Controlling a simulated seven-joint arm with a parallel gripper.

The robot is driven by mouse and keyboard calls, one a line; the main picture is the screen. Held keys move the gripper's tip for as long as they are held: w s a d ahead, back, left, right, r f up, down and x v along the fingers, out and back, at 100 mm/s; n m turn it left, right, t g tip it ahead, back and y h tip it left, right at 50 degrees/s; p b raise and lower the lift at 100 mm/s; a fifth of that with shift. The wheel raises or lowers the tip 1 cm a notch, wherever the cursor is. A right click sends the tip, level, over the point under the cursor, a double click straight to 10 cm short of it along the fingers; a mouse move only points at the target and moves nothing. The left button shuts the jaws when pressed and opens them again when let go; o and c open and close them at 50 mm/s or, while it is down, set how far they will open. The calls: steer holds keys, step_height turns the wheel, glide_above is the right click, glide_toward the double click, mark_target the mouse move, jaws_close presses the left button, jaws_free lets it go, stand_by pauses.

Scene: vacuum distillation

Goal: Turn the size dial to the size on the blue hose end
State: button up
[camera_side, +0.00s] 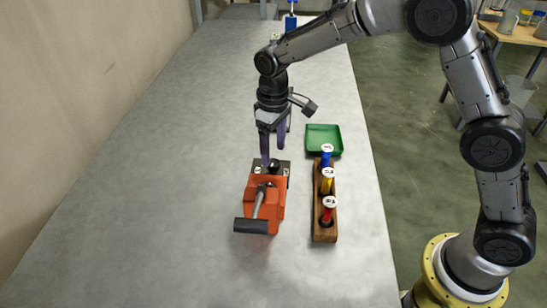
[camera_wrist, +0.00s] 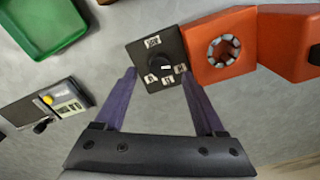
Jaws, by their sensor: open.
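The size dial is a round black knob (camera_wrist: 160,64) on a black square panel, with several white labels around it too small to read surely. A small white mark shows on the knob. In the side view the panel (camera_side: 284,166) sits at the back of an orange tool. The blue hose end (camera_side: 326,155) stands at the back of a wooden rack; the marking on its white cap is not legible. My gripper (camera_wrist: 158,76) is open and empty, pointing down above the panel. Its purple fingers lie on either side of the dial in the wrist view; contact is not visible.
The orange tool (camera_side: 263,208) has a black-gripped lever reaching forward. The wooden rack (camera_side: 324,226) to its right also holds yellow (camera_side: 327,181) and red (camera_side: 328,209) ends. A green tray (camera_side: 324,139) lies behind the rack. The table to the left is clear.

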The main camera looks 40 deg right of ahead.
mark_target(273, 162)
steer(key=shift+f, duration=1.8)
jaws_close()
